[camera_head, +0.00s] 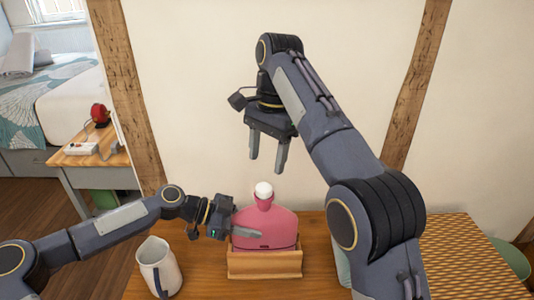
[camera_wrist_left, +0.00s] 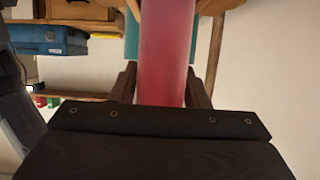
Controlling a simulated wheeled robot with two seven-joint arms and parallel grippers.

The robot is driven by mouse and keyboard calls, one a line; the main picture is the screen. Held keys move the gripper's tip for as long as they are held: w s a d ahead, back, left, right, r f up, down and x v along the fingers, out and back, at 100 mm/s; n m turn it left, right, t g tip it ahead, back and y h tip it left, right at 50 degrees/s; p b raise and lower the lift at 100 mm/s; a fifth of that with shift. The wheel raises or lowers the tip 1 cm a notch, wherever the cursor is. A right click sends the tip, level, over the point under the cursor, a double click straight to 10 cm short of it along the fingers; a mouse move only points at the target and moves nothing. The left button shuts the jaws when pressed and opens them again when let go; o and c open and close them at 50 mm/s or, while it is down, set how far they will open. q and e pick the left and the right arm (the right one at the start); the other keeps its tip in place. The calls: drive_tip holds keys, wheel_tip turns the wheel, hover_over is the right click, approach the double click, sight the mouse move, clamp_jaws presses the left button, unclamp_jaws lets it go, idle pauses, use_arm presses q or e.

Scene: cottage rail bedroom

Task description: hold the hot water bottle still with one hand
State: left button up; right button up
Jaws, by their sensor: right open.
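The pink hot water bottle (camera_head: 268,222) with a white cap stands upright in a small wooden holder (camera_head: 265,266) on the table. My left gripper (camera_head: 246,230) reaches it from the left, with one finger across the bottle's front. In the left wrist view the bottle (camera_wrist_left: 165,50) lies between the two fingers, which sit close against both sides, so the gripper looks shut on it. My right gripper (camera_head: 267,155) is open and empty, pointing down above the bottle, clear of the cap.
A white jug (camera_head: 158,267) stands on the wooden table (camera_head: 205,280) left of the holder. A pale green item (camera_head: 342,250) is partly hidden behind my right arm. A woven mat (camera_head: 460,250) lies at the right. The wall is close behind.

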use_arm(q)
drive_tip(key=o, duration=0.5)
drive_tip(key=shift+o, duration=0.2)
use_arm(e)
drive_tip(key=shift+r+p, duration=0.8)
use_arm(q)
drive_tip(key=v, duration=0.7)
drive_tip(key=shift+a, duration=0.35)
drive_tip(key=shift+s+a+r, duration=0.1)
